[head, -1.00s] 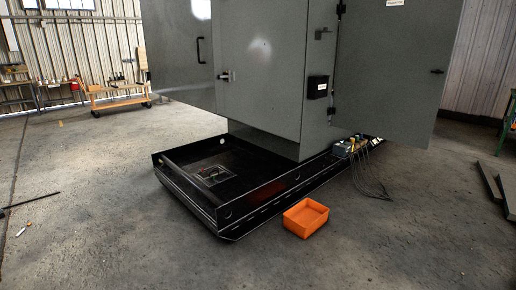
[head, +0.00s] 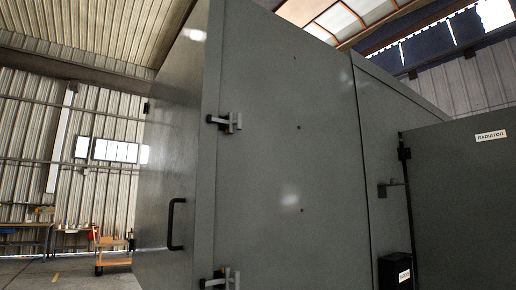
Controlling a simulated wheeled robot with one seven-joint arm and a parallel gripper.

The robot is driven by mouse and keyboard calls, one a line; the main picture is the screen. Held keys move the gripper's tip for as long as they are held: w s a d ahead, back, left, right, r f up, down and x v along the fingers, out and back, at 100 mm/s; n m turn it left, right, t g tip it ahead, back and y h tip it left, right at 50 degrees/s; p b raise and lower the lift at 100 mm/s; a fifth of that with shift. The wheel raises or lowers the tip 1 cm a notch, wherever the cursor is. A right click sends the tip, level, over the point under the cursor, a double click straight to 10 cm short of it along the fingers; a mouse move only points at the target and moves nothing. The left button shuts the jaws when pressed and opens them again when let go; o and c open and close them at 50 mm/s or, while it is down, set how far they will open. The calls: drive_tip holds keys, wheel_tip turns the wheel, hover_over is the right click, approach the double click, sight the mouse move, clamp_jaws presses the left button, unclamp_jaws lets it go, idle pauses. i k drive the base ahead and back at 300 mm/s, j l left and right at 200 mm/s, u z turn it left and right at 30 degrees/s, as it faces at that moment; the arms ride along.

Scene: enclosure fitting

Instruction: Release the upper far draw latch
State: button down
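The grey enclosure (head: 285,190) fills the middle of the head view. An upper latch (head: 224,123) with a dark and metallic body sits at the panel's left edge, beside the open door (head: 170,165) with its black handle. A similar lower latch (head: 221,279) is at the same edge near the bottom of the picture. Another small latch or handle (head: 389,188) is on the right-hand face. I cannot tell which of these is the upper far draw latch, nor whether any is fastened. My gripper is not in view.
An open door marked RADIATOR (head: 465,200) stands out at the right, beside a black box (head: 396,272) on the enclosure. An orange trolley (head: 112,254) stands at the far left, near a workbench (head: 25,232). The floor shows free at the lower left.

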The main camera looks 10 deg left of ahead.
sight(231, 121)
drive_tip(key=i, duration=1.6)
drive_tip(key=u, duration=0.35)
